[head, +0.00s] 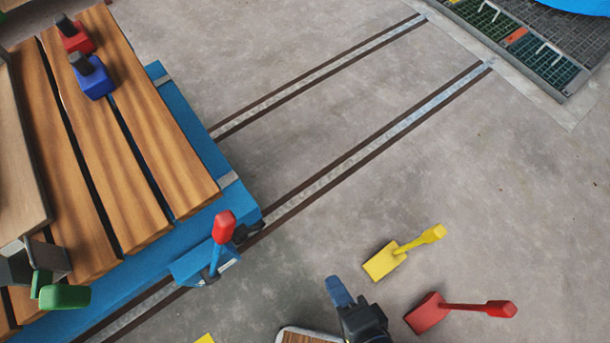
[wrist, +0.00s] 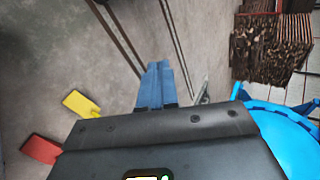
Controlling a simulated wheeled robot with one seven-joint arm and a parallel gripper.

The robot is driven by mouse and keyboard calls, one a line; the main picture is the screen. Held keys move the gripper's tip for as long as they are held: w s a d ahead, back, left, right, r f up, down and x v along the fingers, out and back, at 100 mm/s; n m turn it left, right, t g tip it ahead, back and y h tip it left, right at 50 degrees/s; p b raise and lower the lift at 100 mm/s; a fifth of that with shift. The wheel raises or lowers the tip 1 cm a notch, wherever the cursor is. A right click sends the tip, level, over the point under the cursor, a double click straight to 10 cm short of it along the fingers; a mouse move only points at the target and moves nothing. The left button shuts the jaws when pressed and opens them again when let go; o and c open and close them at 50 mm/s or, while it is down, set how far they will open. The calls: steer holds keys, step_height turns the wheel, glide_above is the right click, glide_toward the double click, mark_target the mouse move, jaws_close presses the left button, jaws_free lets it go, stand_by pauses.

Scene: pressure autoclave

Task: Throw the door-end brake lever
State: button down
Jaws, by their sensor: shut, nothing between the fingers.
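A blue lever with a red knob (head: 223,227) stands on a blue bracket at the near corner of the cart, beside the floor rails; it looks like the brake lever. It stands roughly upright with a slight tilt. My gripper (head: 338,288) is to the right of and below this lever in the head view, clearly apart from it. In the wrist view, its blue fingers (wrist: 160,68) are together and empty, with bare floor and rails beyond. The red-knobbed lever does not show in the wrist view.
A blue-framed cart with wooden planks (head: 140,130) fills the left. A green-knobbed piece (head: 65,297) is at lower left. A blue round rim (wrist: 290,135) is at right. Floor between is clear.

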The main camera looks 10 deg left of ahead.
steer(key=w+a+f+m+g+y+b, duration=0.1)
steer(key=w+a+f+g+y+b, duration=0.35)
steer(key=a, duration=0.35)
steer(key=w+a+f+m+g+y+b, duration=0.1)
steer(key=w+a+f+g+y+b, duration=0.3)
steer(key=a, duration=0.4)
steer(key=w+d+r+n+g+b, duration=0.2)
steer(key=g+b, duration=0.4)
steer(key=g, duration=0.3)
steer(key=w+d+r+n+g+b, duration=0.3)
steer(key=w+d+r+g+b, duration=0.1)
steer(key=w+r+g+b, duration=0.1)
steer(key=w+r+g, duration=0.1)
steer(key=w+g, duration=0.1)
steer(key=g, duration=0.1)
steer(key=shift+g+b, duration=0.35)
steer(key=shift+d+r+h, duration=0.1)
steer(key=shift+h, duration=0.15)
steer(key=x, duration=1.4)
steer(key=shift+p, duration=0.45)
